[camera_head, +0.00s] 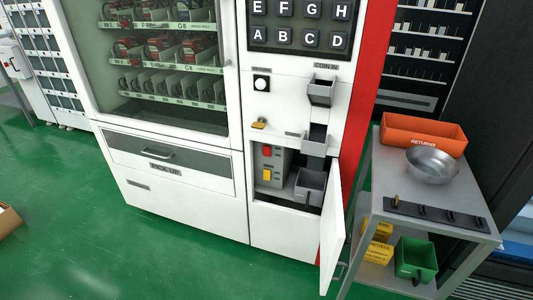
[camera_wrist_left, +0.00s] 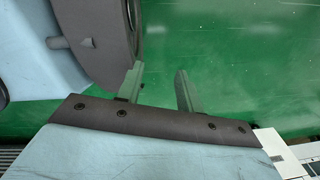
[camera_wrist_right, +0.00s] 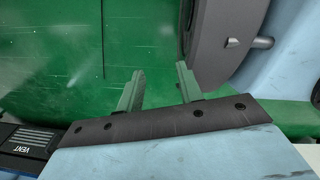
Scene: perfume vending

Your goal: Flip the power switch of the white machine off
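The white machine (camera_head: 195,205) is a vending machine in the middle of the head view. Its lower right compartment is open, with the white door (camera_head: 331,225) swung outward. Inside is a grey box (camera_head: 281,162) with a red switch (camera_head: 267,151) above a yellow switch (camera_head: 267,174). Their labels and on or off positions are too small to read. My left gripper (camera_wrist_left: 158,80) is open and empty over green floor in the left wrist view. My right gripper (camera_wrist_right: 160,80) is open and empty over green floor in the right wrist view. Neither gripper shows in the head view.
A grey bin (camera_head: 308,187) sits beside the switch box. A grey cart (camera_head: 365,185) stands right of the open door, carrying an orange returns bin (camera_head: 424,133) and a metal bowl (camera_head: 432,164). Green floor (camera_head: 110,255) in front of the machine is clear; a cardboard box (camera_head: 8,219) lies far left.

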